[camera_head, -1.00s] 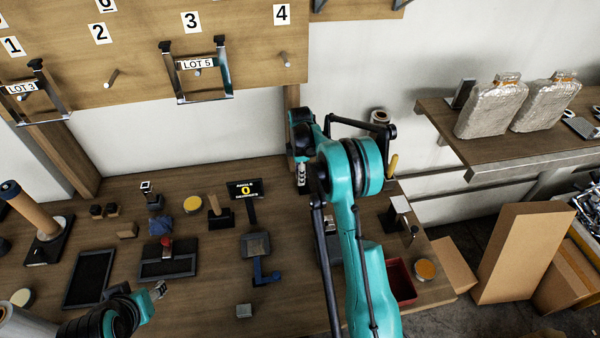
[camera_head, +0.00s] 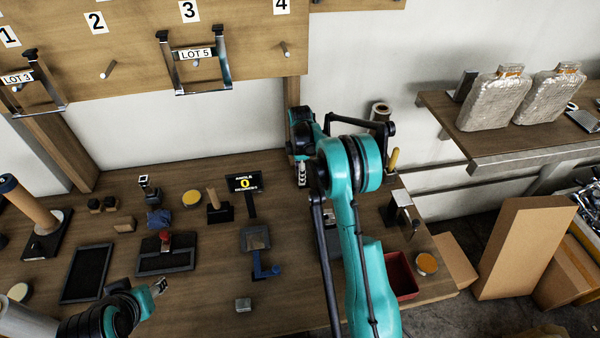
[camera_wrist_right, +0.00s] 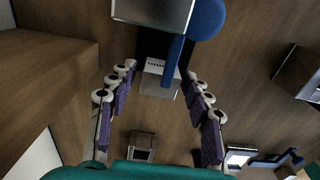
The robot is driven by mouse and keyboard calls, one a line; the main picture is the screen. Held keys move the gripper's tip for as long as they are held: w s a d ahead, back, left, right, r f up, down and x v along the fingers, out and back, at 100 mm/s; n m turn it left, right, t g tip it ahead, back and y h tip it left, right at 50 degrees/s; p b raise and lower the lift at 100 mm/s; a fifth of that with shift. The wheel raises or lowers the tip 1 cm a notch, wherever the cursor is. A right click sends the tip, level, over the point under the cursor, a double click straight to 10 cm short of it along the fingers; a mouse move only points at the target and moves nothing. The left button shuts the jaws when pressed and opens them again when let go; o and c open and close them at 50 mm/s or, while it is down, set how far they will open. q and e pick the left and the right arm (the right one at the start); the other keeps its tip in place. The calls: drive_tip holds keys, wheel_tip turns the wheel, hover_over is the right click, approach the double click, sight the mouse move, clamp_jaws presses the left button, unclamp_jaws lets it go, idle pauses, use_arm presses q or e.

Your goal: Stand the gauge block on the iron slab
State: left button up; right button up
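My right gripper (camera_wrist_right: 158,105) is open in the right wrist view, its purple-padded fingers apart. A small pale metal block (camera_wrist_right: 157,80) with dark markings lies beyond and between the fingertips, apparently untouched; it may be the gauge block. In the head view my right gripper (camera_head: 302,180) points down at the back of the bench, partly behind my arm. I cannot say surely which thing is the iron slab; a dark flat plate (camera_head: 86,273) lies at the left of the bench. My left gripper (camera_head: 160,286) is low at the left, its opening too small to judge.
In the wrist view a larger metal-edged block (camera_wrist_right: 153,10) and a blue round part (camera_wrist_right: 206,18) stand close by. On the bench are an angle display (camera_head: 244,184), a small grey block (camera_head: 243,305), a red bin (camera_head: 401,275) and a red-knobbed item (camera_head: 165,240).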

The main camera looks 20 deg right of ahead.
drive_tip(key=shift+r, duration=0.1)
wheel_tip(320, 180, up, 12)
idle(0.6)
drive_tip(key=shift+f, duration=0.2)
idle(0.4)
